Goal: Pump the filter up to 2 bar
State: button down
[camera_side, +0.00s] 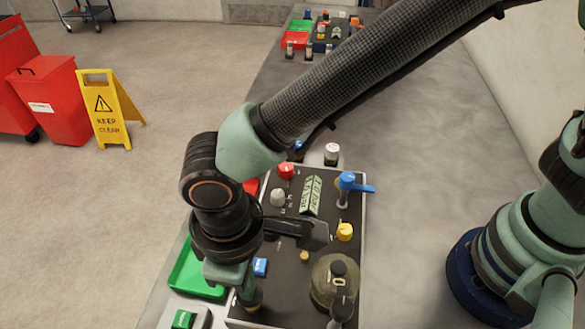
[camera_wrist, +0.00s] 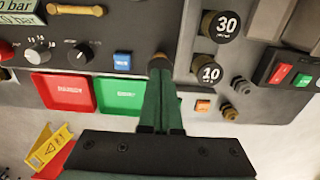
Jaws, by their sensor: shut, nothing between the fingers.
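My gripper (camera_side: 247,296) points straight down over the near left part of the dark control panel (camera_side: 285,240). Its two green fingers are shut together with nothing between them; they also show in the wrist view (camera_wrist: 160,75). The fingertips are at a small brown round-topped post (camera_wrist: 158,61) by the panel edge. I cannot tell whether they touch it. A pale green readout (camera_wrist: 16,12) at the upper left of the wrist view is partly cut off; a "0 bar" reading shows there. The readout block also stands on the panel in the side view (camera_side: 312,195).
Black cylinders marked 30 (camera_wrist: 221,26) and 10 (camera_wrist: 207,69) stand right of the fingers. A blue button (camera_wrist: 122,61) and a black dial (camera_wrist: 79,53) are to the left. Red (camera_wrist: 64,106) and green (camera_wrist: 119,108) trays line the panel edge. A yellow knob (camera_side: 344,232) and blue-handled valve (camera_side: 347,181) stick up.

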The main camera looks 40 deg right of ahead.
jog(key=shift+f, duration=1)
jog(key=shift+r, duration=1.7)
jog(key=shift+f, duration=0.25)
jog(key=shift+f, duration=1.35)
jog(key=shift+r, duration=1.6)
jog(key=shift+f, duration=0.1)
